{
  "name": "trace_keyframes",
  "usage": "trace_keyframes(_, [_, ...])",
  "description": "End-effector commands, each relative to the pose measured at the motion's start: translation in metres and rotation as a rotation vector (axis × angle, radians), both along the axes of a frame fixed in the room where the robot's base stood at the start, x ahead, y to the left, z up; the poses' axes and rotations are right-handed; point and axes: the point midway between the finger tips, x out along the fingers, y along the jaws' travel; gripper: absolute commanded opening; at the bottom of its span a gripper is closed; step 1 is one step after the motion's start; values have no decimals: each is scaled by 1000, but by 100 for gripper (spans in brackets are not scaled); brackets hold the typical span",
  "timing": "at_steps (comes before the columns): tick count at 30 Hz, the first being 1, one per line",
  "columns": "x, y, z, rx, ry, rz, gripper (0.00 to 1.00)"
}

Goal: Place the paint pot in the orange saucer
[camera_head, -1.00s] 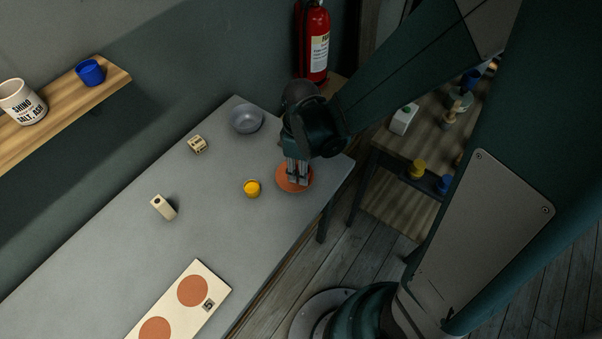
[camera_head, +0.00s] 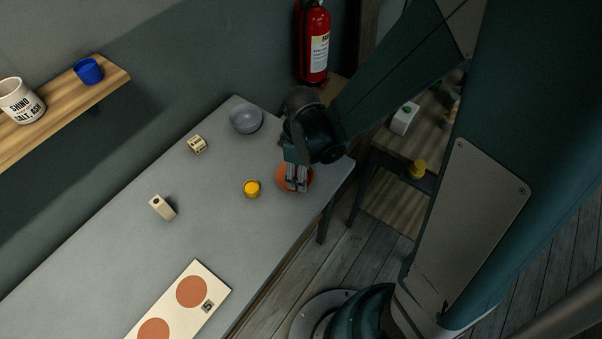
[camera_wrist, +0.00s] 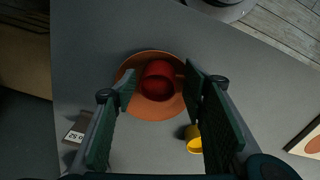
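The orange saucer (camera_head: 283,187) lies near the right end of the grey table. It also shows in the wrist view (camera_wrist: 141,108). A red paint pot (camera_wrist: 158,72) appears within the saucer's outline in the wrist view. My gripper hides this pot in the head view. My gripper (camera_head: 297,189) is over the saucer. In the wrist view its fingers (camera_wrist: 158,88) are spread apart, with the red pot between and beyond the tips and a visible gap on both sides. I cannot tell how high the fingertips are above the saucer.
A yellow pot (camera_head: 252,189) stands left of the saucer and also shows in the wrist view (camera_wrist: 194,140). A grey bowl (camera_head: 246,119), a lettered block (camera_head: 197,144) and a beige block (camera_head: 162,207) stand farther off. A board with orange discs (camera_head: 210,319) lies in front.

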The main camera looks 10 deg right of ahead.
Motion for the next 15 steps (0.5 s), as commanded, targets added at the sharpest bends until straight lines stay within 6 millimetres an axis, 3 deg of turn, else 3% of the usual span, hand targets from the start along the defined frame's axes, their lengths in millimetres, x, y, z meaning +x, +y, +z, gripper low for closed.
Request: trace_keyframes(15, [0, 0, 9, 0, 0, 0, 43])
